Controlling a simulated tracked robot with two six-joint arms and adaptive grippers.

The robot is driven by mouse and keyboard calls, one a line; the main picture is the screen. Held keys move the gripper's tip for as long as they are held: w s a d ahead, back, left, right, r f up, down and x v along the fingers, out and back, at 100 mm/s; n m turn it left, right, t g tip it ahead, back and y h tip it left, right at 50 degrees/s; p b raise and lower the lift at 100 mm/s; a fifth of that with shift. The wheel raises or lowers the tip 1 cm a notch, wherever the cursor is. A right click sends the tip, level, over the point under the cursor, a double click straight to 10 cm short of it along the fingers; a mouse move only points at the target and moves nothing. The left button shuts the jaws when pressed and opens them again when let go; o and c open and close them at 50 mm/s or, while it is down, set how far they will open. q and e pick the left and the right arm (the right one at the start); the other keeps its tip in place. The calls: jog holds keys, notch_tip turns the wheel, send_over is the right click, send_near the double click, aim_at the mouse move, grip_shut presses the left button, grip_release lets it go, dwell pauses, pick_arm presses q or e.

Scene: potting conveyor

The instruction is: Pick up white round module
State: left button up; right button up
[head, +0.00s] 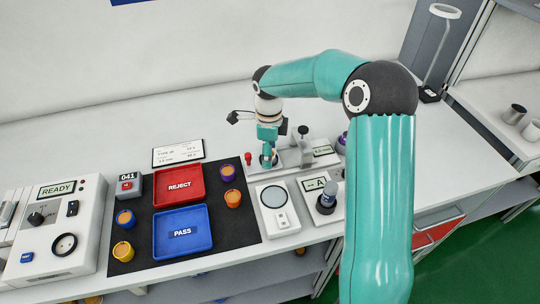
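I cannot clearly make out a white round module. My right gripper (268,157) points down over the bench behind the black mat, at the left end of a pale fixture with a red knob (248,158). Its fingers are small and partly merged with what is below, so I cannot tell whether they hold anything. A white device with a round pale disc (273,196) lies in front of the gripper, apart from it. My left gripper is out of view.
A red REJECT tray (180,170) and a blue PASS tray (196,243) lie on the black mat (230,248). A READY box (60,225) stands left. A fixture marked A (324,206) stands near my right forearm. The bench behind the mat is mostly clear.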

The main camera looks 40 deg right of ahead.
grip_shut()
dwell(0.3)
jog(key=shift+r, duration=0.1)
